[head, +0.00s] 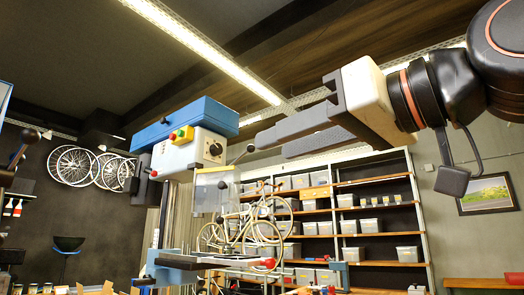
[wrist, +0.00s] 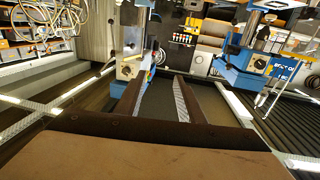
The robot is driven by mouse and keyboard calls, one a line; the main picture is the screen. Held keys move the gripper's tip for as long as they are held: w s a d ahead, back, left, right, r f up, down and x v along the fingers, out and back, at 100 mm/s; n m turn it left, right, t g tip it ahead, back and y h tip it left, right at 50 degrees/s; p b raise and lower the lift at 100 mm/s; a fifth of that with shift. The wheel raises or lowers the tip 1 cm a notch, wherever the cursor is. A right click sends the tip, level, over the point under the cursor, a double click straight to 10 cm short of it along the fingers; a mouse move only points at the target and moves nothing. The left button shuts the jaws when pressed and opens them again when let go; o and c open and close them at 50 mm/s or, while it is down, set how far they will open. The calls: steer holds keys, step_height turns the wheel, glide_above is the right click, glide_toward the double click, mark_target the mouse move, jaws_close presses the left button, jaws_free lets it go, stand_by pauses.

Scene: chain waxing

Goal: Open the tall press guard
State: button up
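The tall press in the head view has a blue top (head: 190,120) and a pale body (head: 190,150) with a red, yellow and green switch box. Its clear guard (head: 216,190) hangs down below the body. A thin lever with a black ball knob (head: 250,148) sticks out at the guard's upper right. My gripper (head: 272,145) is to the right of the press, its grey fingers pointing left, tips close to the knob in the picture. Whether they touch it I cannot tell. In the wrist view my gripper (wrist: 160,80) has its fingers apart and nothing shows between them. The guard is unclear there.
A shelf unit (head: 415,220) with grey bins and a pale bicycle (head: 262,220) stand behind the press. Bicycle wheels (head: 80,165) hang at the left. A blue machine (wrist: 245,65) shows right in the wrist view. A red knob (head: 268,263) is below the guard.

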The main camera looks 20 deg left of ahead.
steer(key=shift+v, duration=2.7)
